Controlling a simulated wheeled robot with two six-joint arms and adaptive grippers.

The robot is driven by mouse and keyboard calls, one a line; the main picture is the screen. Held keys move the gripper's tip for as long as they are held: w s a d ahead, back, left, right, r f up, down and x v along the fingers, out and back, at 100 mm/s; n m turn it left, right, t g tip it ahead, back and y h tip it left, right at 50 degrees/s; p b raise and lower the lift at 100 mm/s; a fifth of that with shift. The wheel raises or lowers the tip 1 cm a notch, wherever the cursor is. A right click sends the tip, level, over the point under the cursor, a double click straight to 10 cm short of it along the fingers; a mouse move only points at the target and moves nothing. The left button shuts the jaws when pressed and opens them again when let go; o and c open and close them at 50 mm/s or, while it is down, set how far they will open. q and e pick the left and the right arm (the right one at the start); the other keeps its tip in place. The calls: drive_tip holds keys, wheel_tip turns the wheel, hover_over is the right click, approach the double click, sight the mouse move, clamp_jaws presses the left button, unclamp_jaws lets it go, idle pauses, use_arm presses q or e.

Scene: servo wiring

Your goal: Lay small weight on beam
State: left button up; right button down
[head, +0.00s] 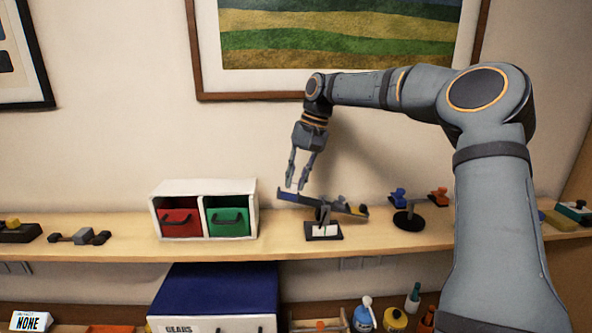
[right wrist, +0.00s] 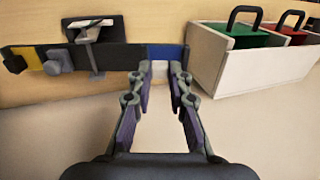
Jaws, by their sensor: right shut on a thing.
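The beam (head: 316,202) rests across a dark stand (head: 324,231) on the shelf. Its blue left end (head: 288,195) is tilted up and its yellow right end is low. A grey block (right wrist: 60,60) sits by the yellow end. My right gripper (head: 295,187) points down at the blue end, its fingertips touching or just above it. My left gripper is not in view.
A white box with red and green drawers (head: 204,185) stands close left of the beam. The wall is close behind.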

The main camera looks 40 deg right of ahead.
drive_tip(key=shift+w+f, duration=0.1)
drive_tip(key=shift+f, duration=0.2)
drive_tip(key=c, duration=1.2)
unclamp_jaws()
drive_tip(key=v, duration=1.2)
